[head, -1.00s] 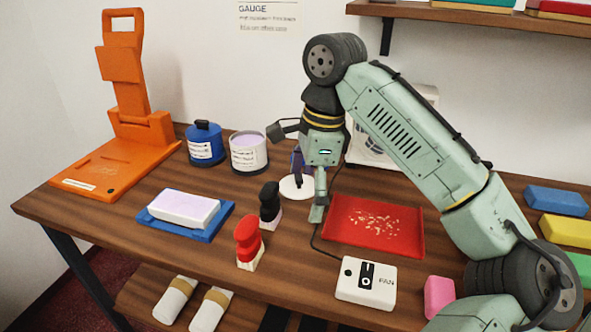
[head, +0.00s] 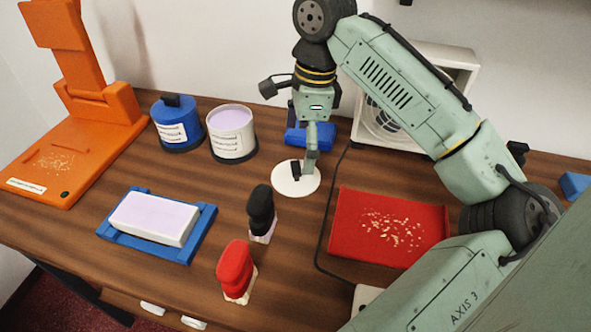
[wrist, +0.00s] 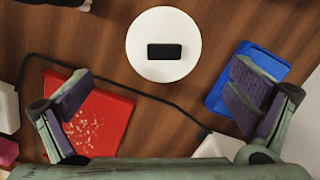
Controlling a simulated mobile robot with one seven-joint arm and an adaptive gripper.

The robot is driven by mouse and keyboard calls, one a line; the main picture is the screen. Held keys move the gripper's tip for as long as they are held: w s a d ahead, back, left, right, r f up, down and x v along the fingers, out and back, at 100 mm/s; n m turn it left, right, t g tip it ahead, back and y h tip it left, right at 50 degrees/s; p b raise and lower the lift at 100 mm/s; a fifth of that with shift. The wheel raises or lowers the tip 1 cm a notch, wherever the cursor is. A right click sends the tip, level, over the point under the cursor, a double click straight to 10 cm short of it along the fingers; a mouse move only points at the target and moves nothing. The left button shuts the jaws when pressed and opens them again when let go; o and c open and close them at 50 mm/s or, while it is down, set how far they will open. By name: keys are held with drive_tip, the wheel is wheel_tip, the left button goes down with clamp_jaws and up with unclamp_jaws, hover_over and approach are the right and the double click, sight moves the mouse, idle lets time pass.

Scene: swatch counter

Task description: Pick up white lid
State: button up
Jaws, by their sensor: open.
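The white lid (head: 283,181) is a flat round disc with a black block handle, lying on the wooden counter. In the wrist view the lid (wrist: 164,71) lies at top centre, beyond the fingertips. My gripper (head: 305,150) is at the lid's far side in the head view, one finger overlapping the disc and handle. In the wrist view my gripper (wrist: 160,92) has its fingers wide apart with nothing between them. The head view hides part of the lid behind the finger.
A red tray with pale grains (head: 388,228) lies right of the lid. A blue tray (head: 325,134) lies behind it. A black-handled stamp (head: 261,212) stands front left, a white jar (head: 232,133) further left. A dark cable (head: 325,235) runs between lid and red tray.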

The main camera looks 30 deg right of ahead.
sight(296, 168)
drive_tip(key=shift+w+a+f+p, duration=0.15)
drive_tip(key=shift+f+p, duration=0.1)
drive_tip(key=shift+f, duration=0.85)
drive_tip(key=shift+w+a+f+p, duration=0.15)
drive_tip(key=shift+f+p, duration=0.15)
drive_tip(key=shift+f, duration=0.75)
drive_tip(key=shift+w+a+f+p, duration=0.15)
drive_tip(key=shift+f+p, duration=0.1)
drive_tip(key=shift+f, duration=0.85)
drive_tip(key=shift+d, duration=0.1)
drive_tip(key=shift+s, duration=0.1)
drive_tip(key=c, duration=1.8)
